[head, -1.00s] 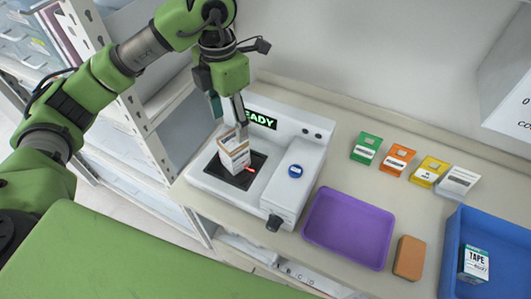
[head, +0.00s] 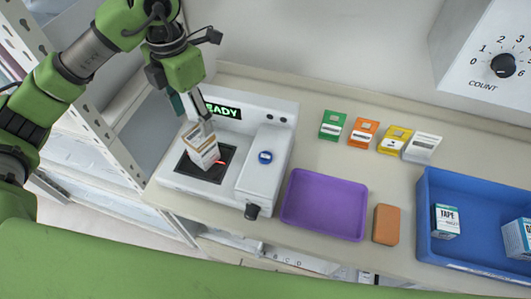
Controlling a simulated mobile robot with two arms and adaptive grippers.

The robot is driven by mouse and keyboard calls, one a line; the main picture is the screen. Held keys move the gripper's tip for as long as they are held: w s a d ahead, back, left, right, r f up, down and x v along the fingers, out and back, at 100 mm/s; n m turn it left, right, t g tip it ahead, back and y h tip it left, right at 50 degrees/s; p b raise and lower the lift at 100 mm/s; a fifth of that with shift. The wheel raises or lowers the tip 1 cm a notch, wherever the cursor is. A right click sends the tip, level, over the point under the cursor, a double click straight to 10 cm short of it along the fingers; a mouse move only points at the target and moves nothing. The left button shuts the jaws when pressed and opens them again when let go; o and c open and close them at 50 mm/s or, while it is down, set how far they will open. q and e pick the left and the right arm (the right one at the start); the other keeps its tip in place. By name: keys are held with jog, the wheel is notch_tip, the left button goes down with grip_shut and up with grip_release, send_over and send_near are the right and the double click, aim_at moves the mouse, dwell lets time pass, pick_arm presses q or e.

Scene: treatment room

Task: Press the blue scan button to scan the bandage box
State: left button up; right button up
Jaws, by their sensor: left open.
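The white scanner (head: 222,130) stands on the counter with a green display reading "READY" in part. Its blue scan button (head: 265,157) is on the raised right section, with nothing touching it. A white and tan box (head: 203,150), which looks like the bandage box, stands tilted on the black scan pad (head: 216,174). A red light line shows beside it. My left gripper (head: 206,120) is open, pointing down at the top of this box. Its fingers are partly hidden, and I cannot tell whether they touch the box. My right gripper is not in view.
A purple tray (head: 324,205) and a brown block (head: 386,224) lie right of the scanner. Several colored card packs, one green (head: 332,125), stand behind. A blue bin (head: 475,250) holds a tape box (head: 446,221). A count dial (head: 503,66) is at upper right.

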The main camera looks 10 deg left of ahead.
pick_arm(q)
grip_shut()
dwell(1.2)
